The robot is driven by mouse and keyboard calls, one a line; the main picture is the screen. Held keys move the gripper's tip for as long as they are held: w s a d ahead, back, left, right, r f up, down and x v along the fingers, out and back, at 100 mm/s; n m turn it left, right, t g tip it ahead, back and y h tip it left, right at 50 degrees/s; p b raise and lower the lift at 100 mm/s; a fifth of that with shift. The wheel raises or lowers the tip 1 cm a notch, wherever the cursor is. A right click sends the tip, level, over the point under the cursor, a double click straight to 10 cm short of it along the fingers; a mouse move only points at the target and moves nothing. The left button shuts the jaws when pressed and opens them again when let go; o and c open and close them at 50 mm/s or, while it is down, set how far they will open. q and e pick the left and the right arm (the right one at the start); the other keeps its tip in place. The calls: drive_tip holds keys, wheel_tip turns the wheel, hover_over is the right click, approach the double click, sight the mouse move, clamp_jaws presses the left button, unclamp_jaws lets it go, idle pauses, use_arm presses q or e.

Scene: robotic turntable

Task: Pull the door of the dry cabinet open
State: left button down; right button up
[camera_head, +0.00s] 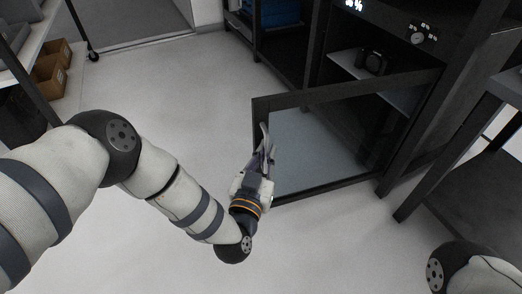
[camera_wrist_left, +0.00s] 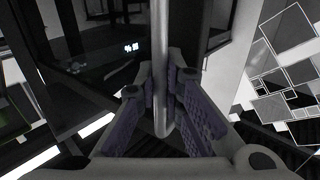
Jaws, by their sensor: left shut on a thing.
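The dry cabinet (camera_head: 405,75) is a dark-framed cabinet at the upper right of the head view. Its glass door (camera_head: 325,140) stands swung wide open, hinged at its right side and reaching out to the left. My left gripper (camera_head: 265,150) is at the door's free left edge, shut on the upright handle (camera_head: 265,135). In the left wrist view the metal handle bar (camera_wrist_left: 160,60) runs down between the purple finger pads (camera_wrist_left: 160,105). My right gripper is out of view; only part of my right arm shows at the lower right.
A camera (camera_head: 373,61) sits on a shelf inside the cabinet. A dark table (camera_head: 470,170) stands close on the right. A dark rack with blue bins (camera_head: 278,13) is behind, and cardboard boxes (camera_head: 50,72) are at the far left. The floor (camera_head: 190,100) left of the door is clear.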

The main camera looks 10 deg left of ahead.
use_arm(q)
drive_tip(key=shift+a, duration=0.1)
idle(0.3)
drive_tip(key=c, duration=2)
unclamp_jaws()
drive_tip(key=shift+s, duration=0.45)
drive_tip(key=s+a, duration=0.1)
drive_tip(key=s, duration=1)
drive_tip(key=shift+a, duration=0.35)
